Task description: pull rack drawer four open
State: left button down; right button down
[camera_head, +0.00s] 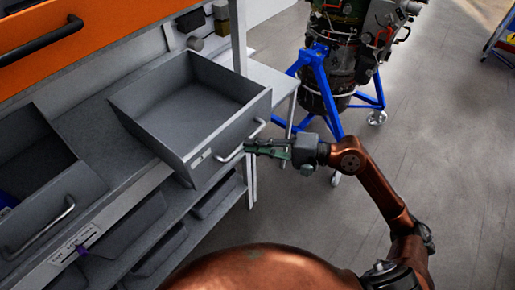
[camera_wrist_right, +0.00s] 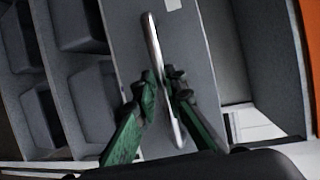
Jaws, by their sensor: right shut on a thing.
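A grey rack drawer (camera_head: 208,168) stands out from the rack in the head view, its inside open and empty. Its label is too small to read, so I cannot tell its number. It has a silver bar handle (camera_head: 261,125) on its front. My right gripper (camera_head: 247,147) is shut on this handle. In the right wrist view the green fingers (camera_wrist_right: 163,88) lie on either side of the handle (camera_wrist_right: 153,42), in front of the grey drawer front (camera_wrist_right: 197,70). My left gripper is not in view.
Another grey drawer (camera_head: 85,190) with a silver handle stands out at the left. Grey bins (camera_head: 135,225) sit on the shelf below. An orange drawer (camera_head: 110,20) is above. A blue stand (camera_head: 322,85) holding an engine is behind.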

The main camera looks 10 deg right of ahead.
jog(key=shift+f, duration=0.7)
jog(key=c, duration=2.2)
grip_release()
jog(key=shift+c, duration=0.2)
jog(key=shift+r, duration=0.1)
jog(key=shift+r, duration=0.1)
jog(key=v, duration=1.2)
jog(key=shift+r, duration=0.2)
jog(key=shift+w, duration=0.1)
